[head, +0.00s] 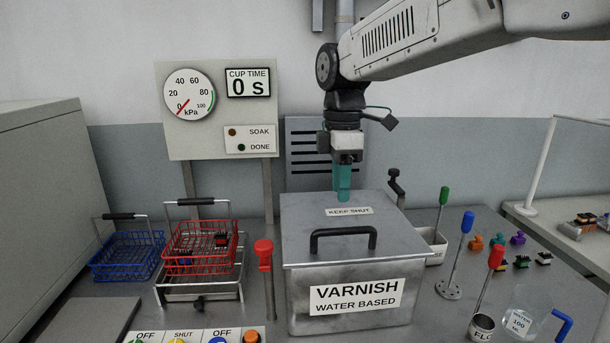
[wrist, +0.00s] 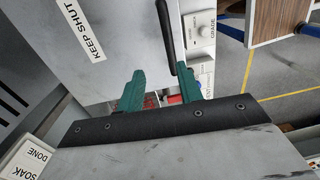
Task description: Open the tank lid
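The metal tank (head: 310,300) stands in the middle of the bench, with a label reading VARNISH WATER BASED. Its grey lid (head: 300,215) lies shut on top. The lid has a KEEP SHUT label and a black bar handle (head: 343,236) near its front edge. My gripper (head: 343,198) points down over the rear part of the lid, behind the handle. In the wrist view my gripper (wrist: 160,72) has its two green fingers apart with nothing held between them. The handle (wrist: 165,30) also shows there, beyond the fingertips. I cannot tell the exact height of the fingertips above the lid.
A red basket (head: 200,245) on a wire stand and a blue basket (head: 128,255) are at the left. A red-topped post (head: 264,255) stands close to the tank's left side. Colour-topped rods, a cup and a water jug (head: 527,310) are at the right. A gauge panel (head: 217,110) stands behind.

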